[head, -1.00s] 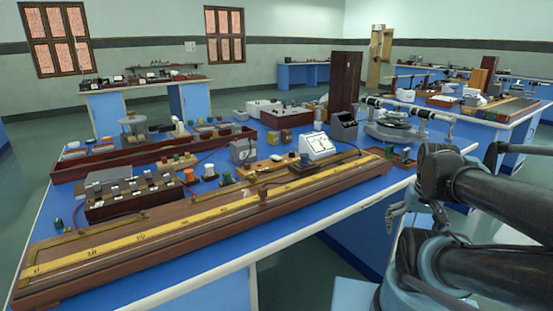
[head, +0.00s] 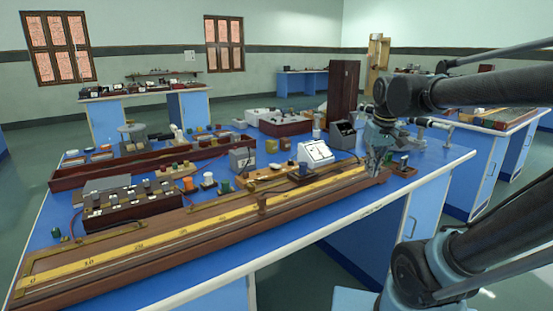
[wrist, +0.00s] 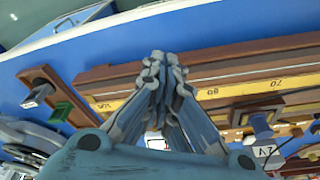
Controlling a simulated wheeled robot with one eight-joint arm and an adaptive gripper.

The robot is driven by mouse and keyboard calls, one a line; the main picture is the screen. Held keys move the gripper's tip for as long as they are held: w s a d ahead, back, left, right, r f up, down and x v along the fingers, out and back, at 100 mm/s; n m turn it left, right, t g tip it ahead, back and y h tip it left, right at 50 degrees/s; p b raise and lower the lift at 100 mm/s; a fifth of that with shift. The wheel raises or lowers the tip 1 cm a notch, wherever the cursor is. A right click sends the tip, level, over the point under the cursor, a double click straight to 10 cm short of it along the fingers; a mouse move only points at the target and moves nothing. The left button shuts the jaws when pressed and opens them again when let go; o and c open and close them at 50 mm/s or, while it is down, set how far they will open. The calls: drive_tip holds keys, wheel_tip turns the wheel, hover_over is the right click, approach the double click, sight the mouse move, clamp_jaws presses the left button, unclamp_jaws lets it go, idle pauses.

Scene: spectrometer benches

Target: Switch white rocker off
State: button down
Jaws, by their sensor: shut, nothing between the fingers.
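My gripper (head: 375,172) is shut and empty, pointing down over the right end of the long wooden metre bridge (head: 120,255). In the wrist view the closed fingertips (wrist: 160,62) are in front of the bridge's scale end. Next to that end lies a small wooden switch board (head: 405,171), also in the wrist view (wrist: 68,88). It bears a grey-white block (wrist: 38,95) and a green block (wrist: 61,111). The block may be the white rocker, but I cannot tell, nor which way it is set. The fingers are apart from this board.
A white meter (head: 315,153) stands behind the bridge, left of my gripper. A dark box (head: 342,134) and a tall brown board (head: 343,90) stand farther back. The blue bench top (head: 440,155) is fairly clear at the right end.

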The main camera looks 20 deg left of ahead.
drive_tip(key=w+a+r+n, duration=0.2)
drive_tip(key=w+a+r, duration=0.15)
drive_tip(key=a, duration=0.45)
drive_tip(key=w+a+r+n, duration=0.1)
drive_tip(key=w+a+r, duration=0.1)
drive_tip(key=a+r, duration=0.35)
drive_tip(key=r+n+y, duration=0.1)
drive_tip(key=r+n, duration=0.1)
hover_over(275, 165)
drive_tip(key=s+d, duration=0.2)
drive_tip(key=shift+w+a+f+g, duration=0.15)
drive_tip(key=shift+w+g, duration=0.1)
drive_tip(key=shift+g, duration=0.05)
drive_tip(key=x, duration=1.2)
drive_tip(key=shift+s+d+f, duration=0.25)
drive_tip(key=shift+d+f, duration=0.05)
drive_tip(key=shift+f, duration=0.75)
